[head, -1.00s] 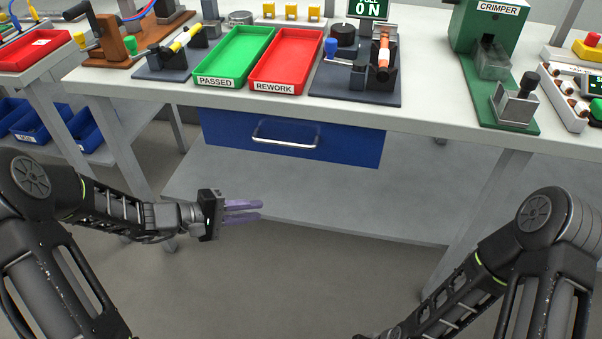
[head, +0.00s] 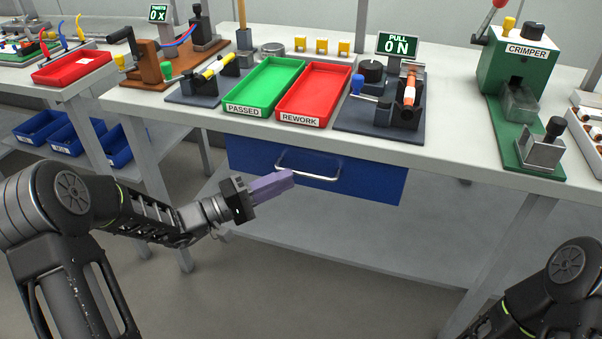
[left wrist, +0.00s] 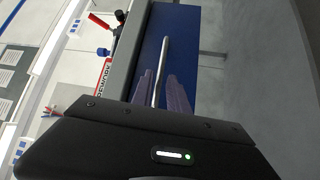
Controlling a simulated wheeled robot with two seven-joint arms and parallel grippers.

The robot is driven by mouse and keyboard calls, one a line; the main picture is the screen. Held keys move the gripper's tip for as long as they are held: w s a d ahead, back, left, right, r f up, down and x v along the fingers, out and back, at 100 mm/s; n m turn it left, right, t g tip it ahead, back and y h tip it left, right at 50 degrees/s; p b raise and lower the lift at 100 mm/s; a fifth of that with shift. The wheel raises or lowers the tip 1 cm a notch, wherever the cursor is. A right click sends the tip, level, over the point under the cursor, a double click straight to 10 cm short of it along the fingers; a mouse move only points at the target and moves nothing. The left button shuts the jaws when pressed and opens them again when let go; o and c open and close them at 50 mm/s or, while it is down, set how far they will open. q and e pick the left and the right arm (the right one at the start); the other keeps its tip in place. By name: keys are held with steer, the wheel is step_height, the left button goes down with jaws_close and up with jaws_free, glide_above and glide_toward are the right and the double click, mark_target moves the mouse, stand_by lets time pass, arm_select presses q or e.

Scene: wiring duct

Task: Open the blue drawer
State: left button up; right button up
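The blue drawer (head: 350,185) hangs under the front of the workbench, and its front looks closed. Its silver bar handle (head: 308,172) is level across the front. My left gripper (head: 286,180) has purple fingers, with the tips at the left end of the handle in the head view. In the left wrist view, the fingers (left wrist: 159,76) are apart, and the handle (left wrist: 164,52) appears in the gap between them against the blue drawer front (left wrist: 183,38). I cannot tell whether they touch it. My right gripper is outside the views.
On the workbench (head: 455,158) above are a green PASSED tray (head: 243,112), a red REWORK tray (head: 302,122), a pull tester (head: 385,120) and a green crimper (head: 515,75). The bench leg (head: 170,225) stands behind my left arm. A grey lower shelf (head: 330,245) lies below the drawer.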

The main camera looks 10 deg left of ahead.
mark_target(301, 171)
arm_select(q)
steer(key=x, duration=0.5)
steer(key=shift+f, duration=0.1)
jaws_close()
stand_by(1.3)
